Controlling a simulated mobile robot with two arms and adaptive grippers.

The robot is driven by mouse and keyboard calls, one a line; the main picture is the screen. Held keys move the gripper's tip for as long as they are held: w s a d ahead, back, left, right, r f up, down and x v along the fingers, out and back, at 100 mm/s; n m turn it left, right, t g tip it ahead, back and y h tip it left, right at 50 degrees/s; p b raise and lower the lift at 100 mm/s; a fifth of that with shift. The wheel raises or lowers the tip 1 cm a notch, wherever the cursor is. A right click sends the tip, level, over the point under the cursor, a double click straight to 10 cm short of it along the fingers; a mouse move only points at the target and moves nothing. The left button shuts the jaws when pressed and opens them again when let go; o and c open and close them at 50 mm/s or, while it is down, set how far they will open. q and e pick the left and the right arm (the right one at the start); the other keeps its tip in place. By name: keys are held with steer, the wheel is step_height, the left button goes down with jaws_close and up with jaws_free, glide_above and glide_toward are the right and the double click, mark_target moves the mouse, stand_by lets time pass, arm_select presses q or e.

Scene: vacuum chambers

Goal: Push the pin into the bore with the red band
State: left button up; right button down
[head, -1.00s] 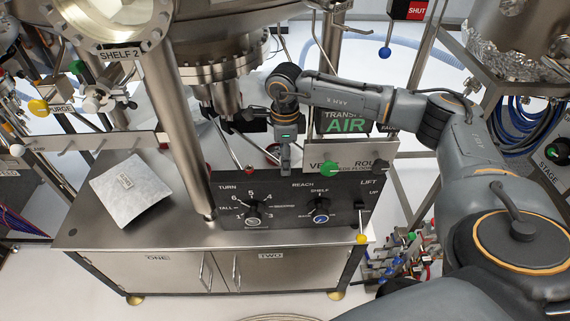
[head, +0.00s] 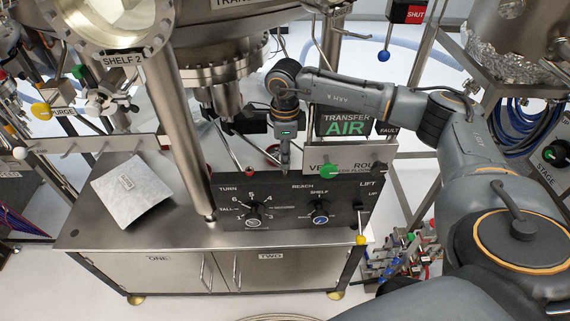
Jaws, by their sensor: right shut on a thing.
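My right gripper (head: 285,158) points down just behind the top edge of the black control panel, left of the VENT/ROUGH plate. Its jaws are shut on a small, slim thing, which I take to be the pin; at this size it hardly shows apart from the fingers. Small red spots show behind the panel's top edge, left of the gripper. I cannot tell whether one of them is the red band of the bore. My left gripper is not in view.
A foil packet (head: 132,190) lies at left. A steel post (head: 176,120) and a flanged chamber (head: 215,68) crowd the gripper's left. A TRANSFER AIR sign (head: 345,124) stands at its right.

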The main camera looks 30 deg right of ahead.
steer(key=shift+r+p, duration=1.25)
steer(key=shift+r, duration=0.9)
steer(key=w+a+r+p, duration=0.2)
steer(key=w+a+p, duration=0.2)
steer(key=a, duration=0.4)
steer(key=shift+w+r, duration=0.35)
steer(key=shift+w, duration=0.1)
